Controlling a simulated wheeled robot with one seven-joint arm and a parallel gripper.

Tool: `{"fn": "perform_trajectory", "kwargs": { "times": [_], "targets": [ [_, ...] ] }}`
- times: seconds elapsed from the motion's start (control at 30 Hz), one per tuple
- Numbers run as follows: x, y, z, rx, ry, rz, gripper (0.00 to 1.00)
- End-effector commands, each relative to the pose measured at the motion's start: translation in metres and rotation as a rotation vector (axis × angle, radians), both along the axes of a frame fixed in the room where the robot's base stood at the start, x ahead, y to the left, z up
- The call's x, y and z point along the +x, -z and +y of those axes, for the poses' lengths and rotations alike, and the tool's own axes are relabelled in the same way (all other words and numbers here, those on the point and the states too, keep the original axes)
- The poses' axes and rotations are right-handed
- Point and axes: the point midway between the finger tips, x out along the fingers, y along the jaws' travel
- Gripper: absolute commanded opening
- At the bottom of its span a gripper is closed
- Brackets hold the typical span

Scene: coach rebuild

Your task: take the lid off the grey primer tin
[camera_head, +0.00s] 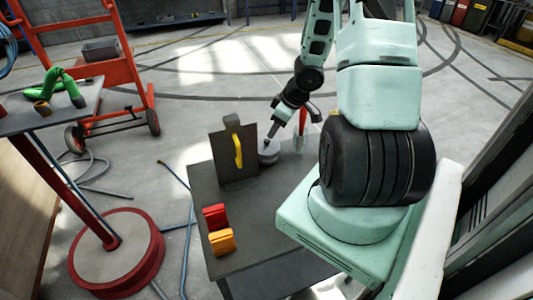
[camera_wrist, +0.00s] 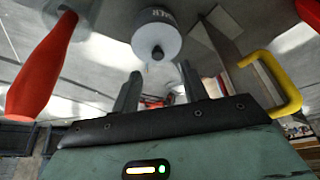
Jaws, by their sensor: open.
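The grey primer tin (camera_head: 268,154) stands on the dark table, beside an upright panel with a yellow handle. In the wrist view the tin (camera_wrist: 157,36) is at top centre, with dark lettering on its side and a dark knob (camera_wrist: 157,53) on its lid facing me. My gripper (camera_wrist: 158,76) is open, its two fingers apart and pointing at the tin. The knob appears in line with the gap between them, and nothing is held. In the head view my gripper (camera_head: 271,137) is just above the lid; whether it touches the knob is too small to tell.
A yellow handle (camera_head: 238,151) projects from the panel (camera_head: 227,168) left of the tin. A red-handled tool (camera_head: 303,121) stands close on its right. Red (camera_head: 215,217) and orange (camera_head: 222,242) blocks sit near the table's (camera_head: 265,218) front left. The table's middle is clear.

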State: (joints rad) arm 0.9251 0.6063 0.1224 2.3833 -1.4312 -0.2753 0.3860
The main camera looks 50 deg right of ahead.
Motion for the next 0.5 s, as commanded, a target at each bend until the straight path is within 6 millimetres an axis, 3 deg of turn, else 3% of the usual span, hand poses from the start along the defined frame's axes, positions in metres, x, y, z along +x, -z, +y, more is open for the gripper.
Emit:
{"fn": "perform_trajectory", "kwargs": {
  "times": [0.03, 0.27, 0.5],
  "targets": [
    [0.002, 0.01, 0.001, 0.0, 0.0, 0.0, 0.44],
    [0.009, 0.021, 0.001, 0.0, -0.001, 0.0, 0.44],
    [0.025, 0.054, 0.002, 0.001, -0.001, 0.0, 0.44]
  ]
}}
